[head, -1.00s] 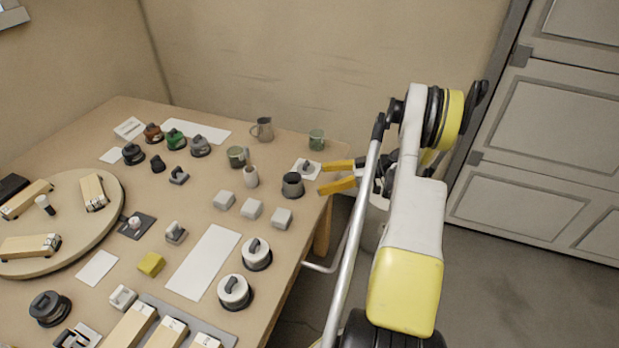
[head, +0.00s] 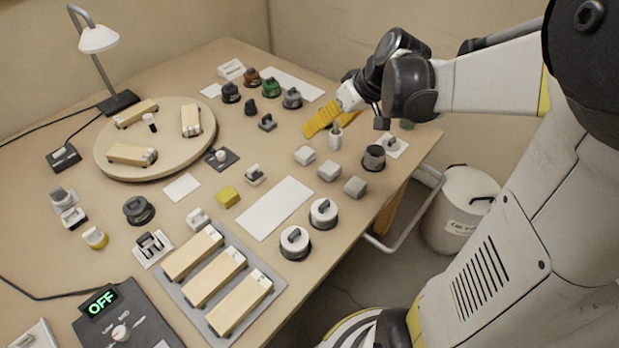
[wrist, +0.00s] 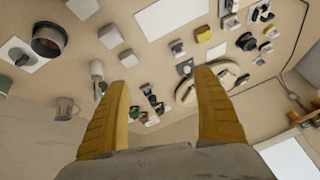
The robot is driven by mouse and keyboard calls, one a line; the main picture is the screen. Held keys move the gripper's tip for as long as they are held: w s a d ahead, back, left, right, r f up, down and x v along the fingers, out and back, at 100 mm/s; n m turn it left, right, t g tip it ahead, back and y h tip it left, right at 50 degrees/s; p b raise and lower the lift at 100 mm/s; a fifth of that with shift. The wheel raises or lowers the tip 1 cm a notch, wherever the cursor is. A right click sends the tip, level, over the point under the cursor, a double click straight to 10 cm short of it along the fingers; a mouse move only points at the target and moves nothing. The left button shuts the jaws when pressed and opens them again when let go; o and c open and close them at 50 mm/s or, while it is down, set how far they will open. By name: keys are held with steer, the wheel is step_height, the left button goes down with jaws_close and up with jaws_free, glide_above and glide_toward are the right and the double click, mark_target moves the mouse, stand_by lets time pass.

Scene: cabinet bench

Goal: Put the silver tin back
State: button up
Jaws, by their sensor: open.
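A grey metallic cylinder with a dark opening or top (head: 374,158) stands near the table's right edge; it also shows in the wrist view (wrist: 47,42). A grey knobbed lidded pot (head: 292,98) stands beside green and brown ones at the back. I cannot tell for certain which of these is the silver tin. My gripper (head: 333,118) is open, its yellow fingers above the back right of the table, left of the metallic cylinder. The fingers and wrist hide part of the table.
A small white cup (head: 335,139) stands close below the fingers. Several pale blocks (head: 329,171) stand in front. A white mat (head: 274,207) lies bare at mid-table, and another (head: 293,83) lies behind the pots. A round board (head: 172,158) fills the left.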

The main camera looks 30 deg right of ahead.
steer(key=s+a+r+m+t+h, duration=0.1)
steer(key=s+a+r+h, duration=0.1)
steer(key=s+a, duration=1)
steer(key=s+h, duration=0.1)
steer(key=s, duration=0.2)
steer(key=shift+r+m+t, duration=0.2)
steer(key=shift+m+t, duration=0.1)
steer(key=shift+w+d, duration=0.1)
steer(key=shift+d, duration=0.05)
